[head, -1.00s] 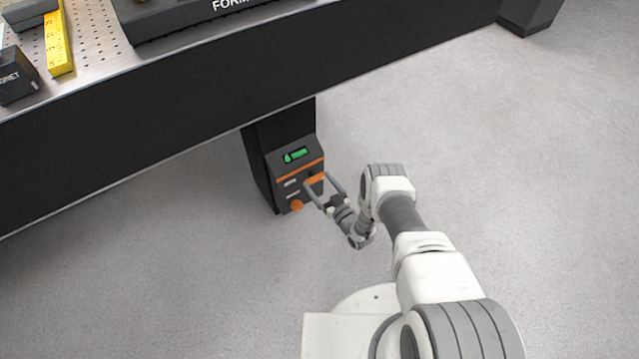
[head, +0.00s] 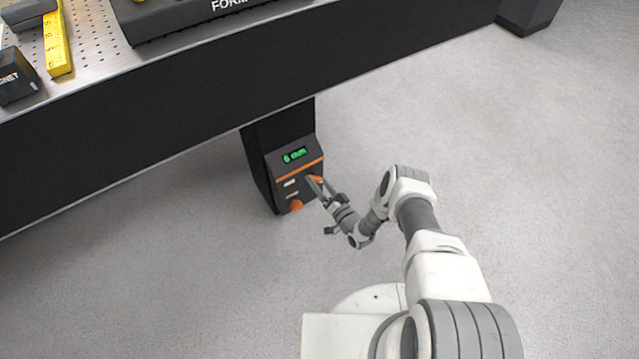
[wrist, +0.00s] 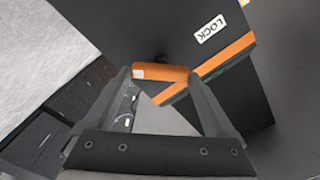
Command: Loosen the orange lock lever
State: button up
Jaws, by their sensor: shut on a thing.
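The orange lock lever (wrist: 160,72) sticks out from the front of a black control box (head: 284,178) on the table leg. In the wrist view it spans the gap between my fingertips, beside a white LOCK label (wrist: 210,28). My gripper (head: 317,185) is shut on the lever, with a finger at each end of it; it also shows in the wrist view (wrist: 160,76). In the head view the fingers hide much of the lever (head: 314,178).
The box has a green display (head: 294,155) that seems to read 6 mm, an orange stripe, and a round orange knob (head: 297,206) low on its front. The dark table edge (head: 200,125) overhangs above. The grey floor (head: 480,170) to the right is clear.

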jog(key=m, duration=0.4)
jog(key=shift+w+f+m, duration=0.1)
jog(key=shift+m, duration=2.1)
jog(key=o, duration=1.1)
jog(key=shift+c, duration=0.2)
jog(key=shift+s+d, duration=0.15)
jog(key=shift+s, duration=0.1)
